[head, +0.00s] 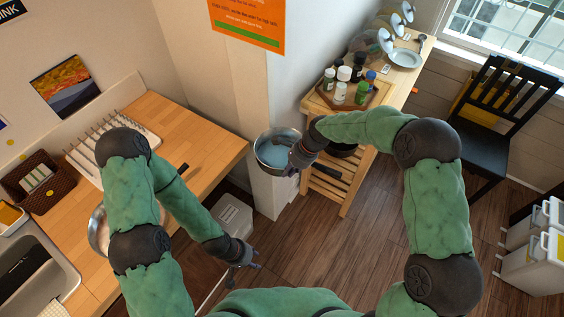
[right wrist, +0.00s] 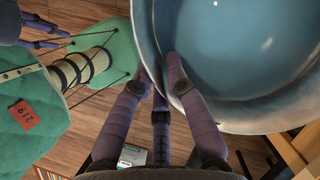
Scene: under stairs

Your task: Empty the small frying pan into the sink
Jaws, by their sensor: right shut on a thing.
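The small frying pan (head: 277,150), a round metal pan with a smooth blue-looking inside, hangs in the air between the counter and the wooden cart. It fills the upper right of the right wrist view (right wrist: 245,60). My right gripper (head: 293,160) is shut on its near rim, with fingers on both sides of the wall. I cannot tell whether the blue is liquid or coating. My left gripper (head: 246,266) is empty, low beside the counter, its fingers apart. The sink (head: 62,267) is at the lower left, partly cut off by the frame, with a dark item in it.
The wooden counter (head: 205,140) holds a dish rack (head: 110,130), a brown basket (head: 32,178) and a bowl or pan (head: 97,232) partly behind my left arm. The cart (head: 350,185) carries bottles and a dark pan. A wall corner stands behind the held pan.

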